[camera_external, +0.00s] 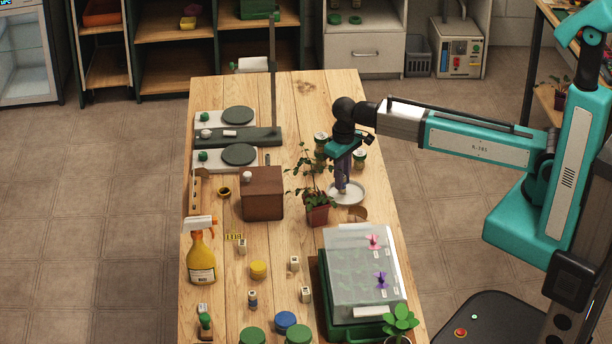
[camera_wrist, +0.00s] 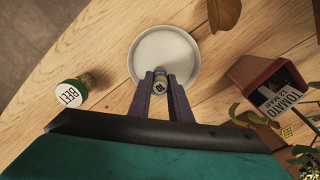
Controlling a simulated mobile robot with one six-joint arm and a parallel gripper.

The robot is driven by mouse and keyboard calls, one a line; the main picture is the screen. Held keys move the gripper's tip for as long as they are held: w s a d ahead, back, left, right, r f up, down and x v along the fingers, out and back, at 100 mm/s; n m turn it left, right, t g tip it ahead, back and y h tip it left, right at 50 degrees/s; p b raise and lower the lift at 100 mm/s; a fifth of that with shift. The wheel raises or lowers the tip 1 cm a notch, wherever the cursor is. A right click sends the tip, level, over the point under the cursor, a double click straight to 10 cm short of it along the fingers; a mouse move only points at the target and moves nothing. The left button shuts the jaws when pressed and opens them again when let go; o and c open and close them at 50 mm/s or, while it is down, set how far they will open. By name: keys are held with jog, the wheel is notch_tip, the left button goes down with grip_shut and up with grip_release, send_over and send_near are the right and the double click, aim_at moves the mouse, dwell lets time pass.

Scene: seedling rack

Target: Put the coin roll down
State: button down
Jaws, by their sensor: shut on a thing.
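The coin roll (camera_wrist: 160,78) is a small cylinder with a dark band, a pale label and a number on its end, seen in the wrist view. My gripper (camera_wrist: 160,81) is shut on it, with one purple finger on each side. In the external view my gripper (camera_external: 343,185) points down at a round white dish (camera_external: 358,195). In the wrist view the roll overlaps the near part of this dish (camera_wrist: 165,45). I cannot tell whether the roll touches the dish or hangs just above it.
A tomato plant in a red pot (camera_external: 318,215) stands close to the dish. A jar labelled BEET (camera_wrist: 70,94) stands on the other side. A clear-lidded green tray (camera_external: 365,270) lies nearer the front. Bare wood shows beyond the dish.

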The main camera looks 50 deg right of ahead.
jog(key=shift+f, duration=0.15)
jog(key=c, duration=1.6)
grip_release()
jog(key=shift+c, duration=0.2)
jog(key=shift+r, duration=0.25)
notch_tip(320, 180, up, 12)
jog(key=b, duration=0.2)
jog(key=shift+b, duration=0.3)
jog(key=shift+f, duration=0.1)
